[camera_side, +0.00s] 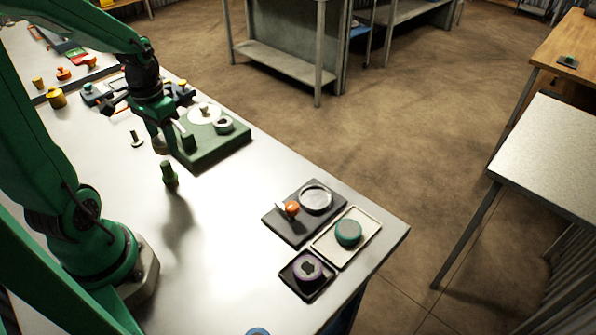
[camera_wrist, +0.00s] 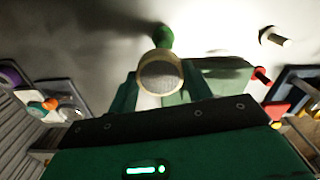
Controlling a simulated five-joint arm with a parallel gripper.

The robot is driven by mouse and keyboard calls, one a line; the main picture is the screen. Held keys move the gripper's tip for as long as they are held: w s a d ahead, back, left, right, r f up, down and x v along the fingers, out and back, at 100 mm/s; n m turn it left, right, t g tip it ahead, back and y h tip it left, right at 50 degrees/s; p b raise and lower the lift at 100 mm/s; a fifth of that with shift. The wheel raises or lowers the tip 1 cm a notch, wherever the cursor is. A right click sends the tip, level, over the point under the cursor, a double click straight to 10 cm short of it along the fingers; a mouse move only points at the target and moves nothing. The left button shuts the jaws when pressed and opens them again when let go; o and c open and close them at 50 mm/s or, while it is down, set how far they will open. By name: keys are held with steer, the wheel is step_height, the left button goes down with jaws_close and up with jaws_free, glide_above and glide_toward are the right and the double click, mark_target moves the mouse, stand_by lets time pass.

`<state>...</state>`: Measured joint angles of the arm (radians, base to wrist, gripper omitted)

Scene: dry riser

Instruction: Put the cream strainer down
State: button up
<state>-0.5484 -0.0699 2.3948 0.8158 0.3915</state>
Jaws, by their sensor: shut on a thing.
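My gripper (camera_side: 172,138) hangs above the table near the green riser block (camera_side: 205,153). In the wrist view, my gripper (camera_wrist: 160,88) is shut on the cream strainer (camera_wrist: 161,77), a round piece with a pale cream rim and a grey mesh face. The strainer sits between the two green fingers. The green riser also shows behind the right finger in the wrist view (camera_wrist: 232,72).
A green peg-like piece (camera_side: 169,176) stands in front of the riser. A small pale and dark piece (camera_side: 136,138) is to the left. Trays with a purple piece (camera_side: 308,267), a teal piece (camera_side: 348,232) and an orange knob (camera_side: 291,208) are near the right end. Table between is clear.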

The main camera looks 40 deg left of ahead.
glide_above(144, 170)
step_height(144, 170, down, 7)
steer(key=shift+a, duration=0.1)
stand_by(0.3)
steer(key=shift+f, duration=0.1)
steer(key=shift+f, duration=1.9)
steer(key=shift+f, duration=0.1)
steer(key=o, duration=1)
steer(key=shift+r, duration=6.1)
